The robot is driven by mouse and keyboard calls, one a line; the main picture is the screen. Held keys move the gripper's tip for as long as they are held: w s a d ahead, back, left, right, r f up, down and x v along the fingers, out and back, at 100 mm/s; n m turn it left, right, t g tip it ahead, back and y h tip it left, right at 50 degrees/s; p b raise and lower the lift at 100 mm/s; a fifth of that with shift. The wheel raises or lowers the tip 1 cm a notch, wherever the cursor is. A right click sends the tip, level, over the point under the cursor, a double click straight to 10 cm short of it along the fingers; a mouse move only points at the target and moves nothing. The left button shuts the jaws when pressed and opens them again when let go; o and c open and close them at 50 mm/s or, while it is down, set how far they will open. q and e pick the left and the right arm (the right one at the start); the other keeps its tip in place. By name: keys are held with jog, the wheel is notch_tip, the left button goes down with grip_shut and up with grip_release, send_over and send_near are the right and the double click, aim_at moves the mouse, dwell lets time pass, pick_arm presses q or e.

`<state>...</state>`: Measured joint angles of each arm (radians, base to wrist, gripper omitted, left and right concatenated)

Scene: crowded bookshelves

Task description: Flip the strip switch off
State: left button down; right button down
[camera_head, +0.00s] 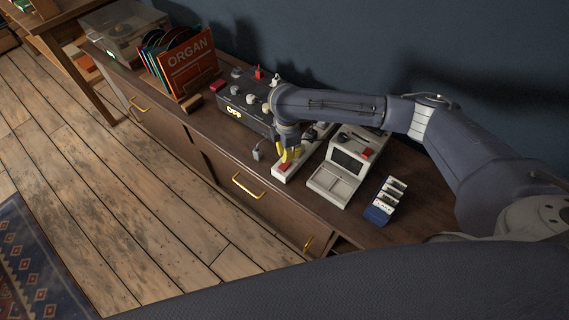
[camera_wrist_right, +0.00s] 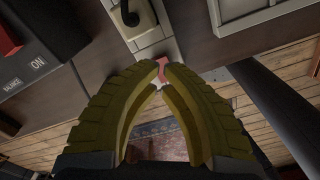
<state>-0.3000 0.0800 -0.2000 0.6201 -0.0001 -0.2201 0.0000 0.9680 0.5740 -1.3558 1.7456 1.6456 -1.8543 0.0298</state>
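The white power strip (camera_head: 316,138) lies on the brown cabinet top, between a black box and a beige device. Its red switch (camera_head: 284,167) is at the near end. My right gripper (camera_head: 289,155) has yellow fingers and points down over the strip, just beside the switch. In the right wrist view the strip (camera_wrist_right: 153,43) runs up from the fingertips, and the red switch (camera_wrist_right: 162,68) shows right at the tips. The fingers are drawn together with nothing held; whether they touch the switch I cannot tell. My left gripper is out of view.
The black box (camera_head: 240,112) with knobs stands left of the strip. The beige device (camera_head: 345,165) stands close on its right, with a blue-based rack (camera_head: 384,203) beyond. Orange "ORGAN" records (camera_head: 190,62) stand farther left. The wall is behind.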

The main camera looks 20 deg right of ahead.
jog(key=shift+f, duration=1.9)
dwell(1.5)
jog(key=shift+r, duration=3.5)
